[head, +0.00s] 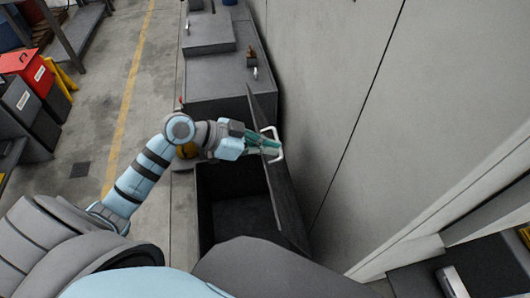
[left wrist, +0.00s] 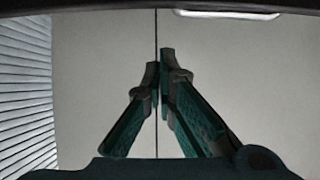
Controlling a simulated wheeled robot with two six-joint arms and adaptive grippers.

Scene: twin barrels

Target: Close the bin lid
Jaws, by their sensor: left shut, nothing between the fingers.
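The bin (head: 205,215) stands open by the wall, its dark inside showing. Its lid (head: 287,205) is a thin dark panel standing steeply raised on the wall side. A pale handle (head: 277,131) is at the lid's upper part. My left gripper (head: 270,146) is at the lid by this handle; I cannot tell whether it touches either. In the left wrist view its fingers (left wrist: 160,60) are together with nothing between them. The lower front of the bin is hidden by my own body. My right gripper is not in view.
A closed dark bin (head: 215,85) with a lid handle stands just behind. The grey wall (head: 350,90) runs close along the right. Red and dark boxes (head: 28,66) stand at the far left. The floor around the yellow line (head: 128,95) is clear.

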